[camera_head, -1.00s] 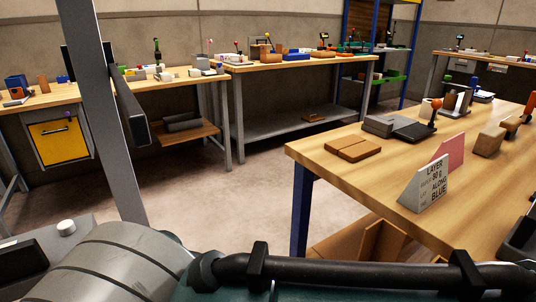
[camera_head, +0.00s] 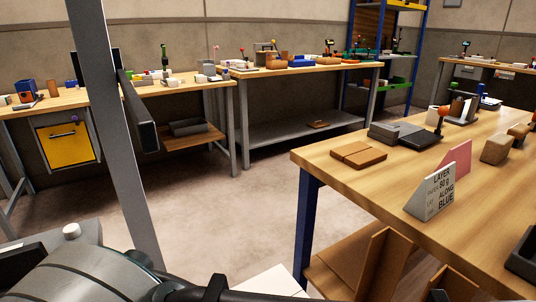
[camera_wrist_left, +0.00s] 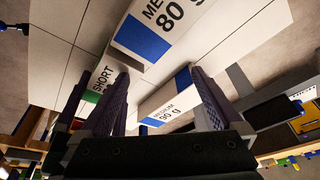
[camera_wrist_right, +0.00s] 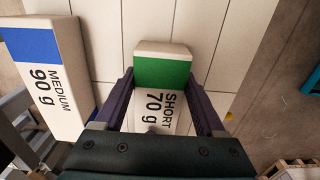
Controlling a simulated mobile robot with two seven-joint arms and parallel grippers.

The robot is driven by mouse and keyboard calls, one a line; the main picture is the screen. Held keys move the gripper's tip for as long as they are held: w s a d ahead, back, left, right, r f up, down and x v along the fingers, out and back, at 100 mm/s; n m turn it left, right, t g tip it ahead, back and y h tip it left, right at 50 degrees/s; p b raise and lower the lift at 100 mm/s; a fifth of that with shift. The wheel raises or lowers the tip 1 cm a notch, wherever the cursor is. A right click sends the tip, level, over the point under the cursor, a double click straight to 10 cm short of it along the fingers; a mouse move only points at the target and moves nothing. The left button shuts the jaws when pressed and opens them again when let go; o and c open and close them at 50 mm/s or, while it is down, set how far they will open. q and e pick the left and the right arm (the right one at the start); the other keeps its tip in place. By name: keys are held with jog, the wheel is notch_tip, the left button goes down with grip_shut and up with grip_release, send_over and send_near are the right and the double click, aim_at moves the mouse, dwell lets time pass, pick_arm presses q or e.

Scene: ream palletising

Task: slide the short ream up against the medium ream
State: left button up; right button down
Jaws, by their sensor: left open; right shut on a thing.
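The short ream (camera_wrist_right: 162,70), white with a green end band and marked 70 g, lies between the fingers of my right gripper (camera_wrist_right: 160,76), which is shut on it. The medium ream marked 90 g (camera_wrist_right: 62,85), with a blue band, lies to its left with a gap between them. In the left wrist view, my left gripper (camera_wrist_left: 158,74) is open. The medium 90 g ream (camera_wrist_left: 165,105) shows beyond its fingers, and a medium ream marked 80 g (camera_wrist_left: 160,32) is at the top. The short ream (camera_wrist_left: 98,82) is partly hidden at left. Neither gripper shows in the head view.
The reams lie on a pale surface with seams (camera_wrist_right: 110,35). In the head view, a wooden bench (camera_head: 340,183) at right holds a sign reading layer 80 g along blue (camera_head: 432,195). More benches stand along the wall. Open floor (camera_head: 230,210) lies between.

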pick_arm(q)
jog(key=shift+f, duration=0.1)
pick_arm(e)
jog(key=shift+s+a, duration=0.4)
jog(key=shift+a, duration=0.15)
pick_arm(q)
jog(key=shift+a, duration=0.15)
pick_arm(e)
grip_release()
